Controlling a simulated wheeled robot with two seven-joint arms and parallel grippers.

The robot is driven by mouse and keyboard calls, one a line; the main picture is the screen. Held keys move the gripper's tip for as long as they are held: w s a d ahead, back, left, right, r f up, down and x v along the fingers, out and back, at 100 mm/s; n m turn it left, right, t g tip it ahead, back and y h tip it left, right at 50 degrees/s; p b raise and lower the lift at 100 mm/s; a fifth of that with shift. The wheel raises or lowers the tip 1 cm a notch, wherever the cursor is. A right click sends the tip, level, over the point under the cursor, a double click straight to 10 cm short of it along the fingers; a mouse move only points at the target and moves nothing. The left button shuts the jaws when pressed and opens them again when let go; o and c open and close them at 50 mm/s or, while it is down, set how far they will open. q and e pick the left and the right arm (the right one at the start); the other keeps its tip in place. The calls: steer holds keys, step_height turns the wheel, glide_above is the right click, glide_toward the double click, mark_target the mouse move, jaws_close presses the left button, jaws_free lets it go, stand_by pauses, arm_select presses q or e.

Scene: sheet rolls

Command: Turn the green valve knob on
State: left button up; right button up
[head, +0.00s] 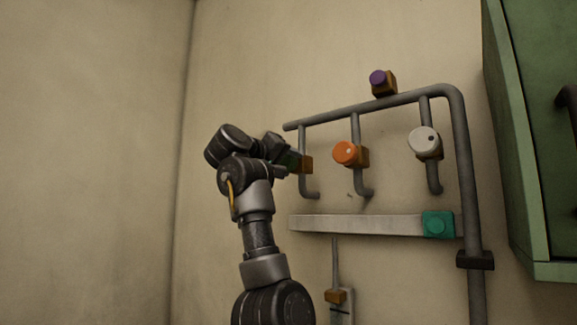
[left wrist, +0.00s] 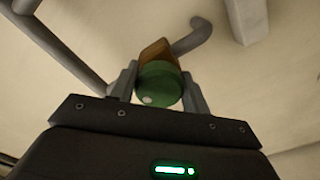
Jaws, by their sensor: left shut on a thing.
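The green valve knob (left wrist: 160,86) sits between the two fingers of my left gripper (left wrist: 158,90) in the left wrist view. It is round, with a pale dot low on its left side, and is mounted on an orange-brown valve body (left wrist: 157,49). My left gripper is shut on the knob. In the head view my left gripper (head: 290,160) reaches the leftmost valve body (head: 306,164) on the wall pipes and mostly hides the green knob. My right gripper is not in view.
Grey pipes (head: 462,160) run along the wall. An orange knob (head: 346,152), a white knob (head: 423,140) and a purple knob (head: 378,77) are to the right. Below is a pale bar (head: 355,225) with a teal block (head: 438,224). A green cabinet (head: 518,150) stands at far right.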

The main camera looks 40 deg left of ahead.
arm_select(q)
steer(key=shift+r+n, duration=0.1)
steer(key=shift+n, duration=0.2)
steer(key=o, duration=1)
steer(key=s+b, duration=0.5)
steer(key=s, duration=0.6)
